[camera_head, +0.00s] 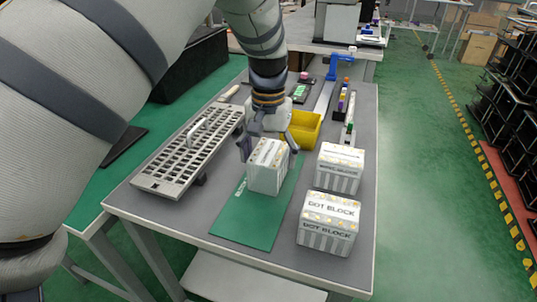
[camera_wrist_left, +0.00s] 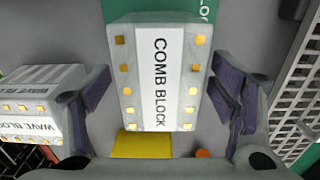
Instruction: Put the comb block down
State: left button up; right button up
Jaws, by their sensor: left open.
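The comb block (camera_head: 266,178), a pale box with brass-coloured studs on top, appears to stand upright on the green mat (camera_head: 245,222), near its far end. Its lettering reads clearly on the comb block (camera_wrist_left: 158,80) in the left wrist view. My left gripper (camera_head: 268,146) is over it from above, with one finger on each side. In the left wrist view the fingers of my left gripper (camera_wrist_left: 160,95) are spread, with a narrow gap beside the block. The block's underside is hidden. My right gripper is not in view.
A dot block (camera_head: 328,224) and another studded block (camera_head: 340,170) stand to the right. A wave block (camera_wrist_left: 42,100) shows in the wrist view. A grey slotted rack (camera_head: 188,155) lies left, a yellow bin (camera_head: 305,130) behind. The mat's near part is clear.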

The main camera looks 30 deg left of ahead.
pick_arm(q)
notch_tip(320, 180, up, 12)
dwell(0.6)
